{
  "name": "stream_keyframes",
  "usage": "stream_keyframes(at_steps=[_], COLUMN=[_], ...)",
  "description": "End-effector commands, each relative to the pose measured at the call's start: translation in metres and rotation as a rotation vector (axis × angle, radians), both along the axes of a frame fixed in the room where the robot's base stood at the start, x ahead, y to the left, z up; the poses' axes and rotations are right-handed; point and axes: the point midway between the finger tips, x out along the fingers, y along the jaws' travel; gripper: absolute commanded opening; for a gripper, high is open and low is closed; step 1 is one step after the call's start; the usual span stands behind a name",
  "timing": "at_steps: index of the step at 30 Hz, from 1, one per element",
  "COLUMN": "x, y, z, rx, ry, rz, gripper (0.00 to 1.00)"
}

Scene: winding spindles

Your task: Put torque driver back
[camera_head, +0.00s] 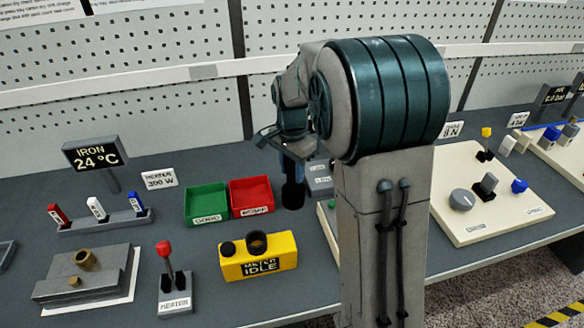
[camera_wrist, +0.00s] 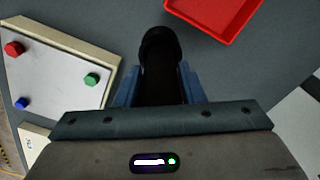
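My gripper (camera_head: 292,168) is above the bench just right of the red tray, pointing down. Its blue fingers are shut on a black cylindrical tool, which I take to be the torque driver (camera_head: 293,194). In the wrist view the torque driver (camera_wrist: 160,55) sits between the two fingers (camera_wrist: 159,88), its rounded end beyond them. It hangs roughly upright; whether its lower end touches the bench is unclear. A yellow box (camera_head: 280,262) labelled IDLE has a round black open-topped socket (camera_head: 257,243) on top. Whether this is the driver's place cannot be told.
The green tray (camera_head: 206,204) and red tray (camera_head: 251,197) stand left of my gripper. A heater lever (camera_head: 172,284), a grey block with a brass cup (camera_head: 86,260) and a coloured rack (camera_head: 100,222) are farther left. My arm hides part of a panel (camera_wrist: 62,75) with coloured knobs.

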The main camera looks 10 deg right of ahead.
Motion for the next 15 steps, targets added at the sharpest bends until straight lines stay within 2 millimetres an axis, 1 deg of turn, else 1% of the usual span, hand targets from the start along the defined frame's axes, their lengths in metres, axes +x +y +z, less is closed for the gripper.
stream_keyframes(at_steps=[1, 2, 10, 13, 15], x=[0.000, 0.000, 0.000, 0.000, 0.001], y=[0.000, 0.000, 0.000, 0.000, 0.000], z=[0.000, 0.000, 0.001, 0.006, 0.015], rx=[-0.001, -0.001, -0.001, 0.001, 0.000], ry=[0.001, 0.001, 0.001, -0.001, -0.004], rz=[0.000, 0.000, 0.000, 0.000, 0.000], gripper=[0.50, 0.56, 0.56, 0.56, 0.56])
